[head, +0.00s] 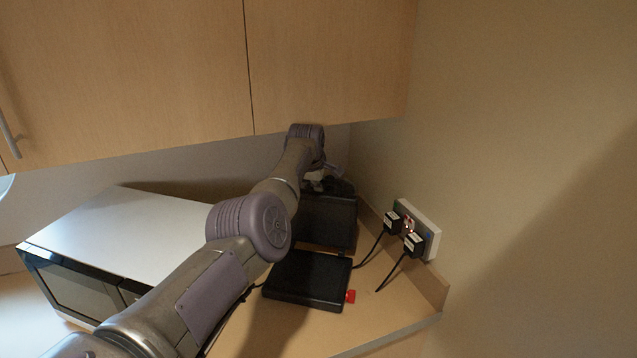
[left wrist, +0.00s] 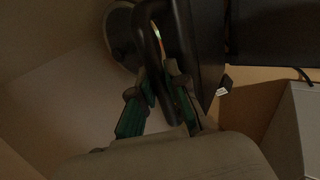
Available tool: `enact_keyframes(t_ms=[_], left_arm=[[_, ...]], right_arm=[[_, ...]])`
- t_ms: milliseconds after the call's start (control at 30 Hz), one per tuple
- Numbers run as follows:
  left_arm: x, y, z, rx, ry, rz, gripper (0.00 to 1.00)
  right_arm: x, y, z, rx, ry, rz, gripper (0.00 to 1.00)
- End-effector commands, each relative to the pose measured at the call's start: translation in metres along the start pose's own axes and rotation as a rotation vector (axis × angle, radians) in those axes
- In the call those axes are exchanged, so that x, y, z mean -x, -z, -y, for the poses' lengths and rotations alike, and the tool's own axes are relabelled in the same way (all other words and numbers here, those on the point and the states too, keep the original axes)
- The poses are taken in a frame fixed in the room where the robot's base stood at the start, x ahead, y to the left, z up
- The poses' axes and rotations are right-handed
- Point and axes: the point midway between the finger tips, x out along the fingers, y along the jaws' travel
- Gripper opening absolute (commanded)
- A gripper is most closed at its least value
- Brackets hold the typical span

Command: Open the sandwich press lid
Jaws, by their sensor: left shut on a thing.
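The sandwich press stands on the counter in the head view. Its flat black base (head: 308,279) lies in front, with a small red tab (head: 351,296) at its right front corner. Its dark lid (head: 328,220) stands raised, about upright, behind the base. My left gripper (head: 324,182) is at the lid's top edge, partly hidden by my arm. In the left wrist view, a black looped handle (left wrist: 167,48) runs between the green-padded fingers of my left gripper (left wrist: 160,88), which is shut on it. My right gripper is not in view.
A silver-topped microwave (head: 135,235) stands to the left. Wooden wall cupboards (head: 330,60) hang close above my left arm. A wall socket (head: 418,230) with two black plugs and cables is on the right wall. Little bare counter (head: 385,312) shows at the right front.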

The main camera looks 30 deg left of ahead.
Motion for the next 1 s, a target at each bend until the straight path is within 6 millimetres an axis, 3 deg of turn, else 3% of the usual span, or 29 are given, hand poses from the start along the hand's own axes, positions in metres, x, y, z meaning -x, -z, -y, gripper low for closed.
enact_keyframes(t_ms=[33,67,200,667,1000], left_arm=[[-0.001,0.000,0.002,-0.001,0.004,0.000,0.00],[-0.001,0.000,0.002,-0.001,0.003,0.000,0.15],[-0.001,0.000,0.001,-0.001,0.003,0.000,0.39],[0.002,0.000,0.000,-0.001,0.001,-0.002,0.40],[0.030,-0.001,0.000,0.000,-0.002,-0.001,0.40]], right_arm=[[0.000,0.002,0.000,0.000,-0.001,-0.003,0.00],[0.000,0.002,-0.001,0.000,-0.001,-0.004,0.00],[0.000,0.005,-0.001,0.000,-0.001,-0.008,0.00],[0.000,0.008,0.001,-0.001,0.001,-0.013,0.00],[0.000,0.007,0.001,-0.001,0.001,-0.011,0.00]])
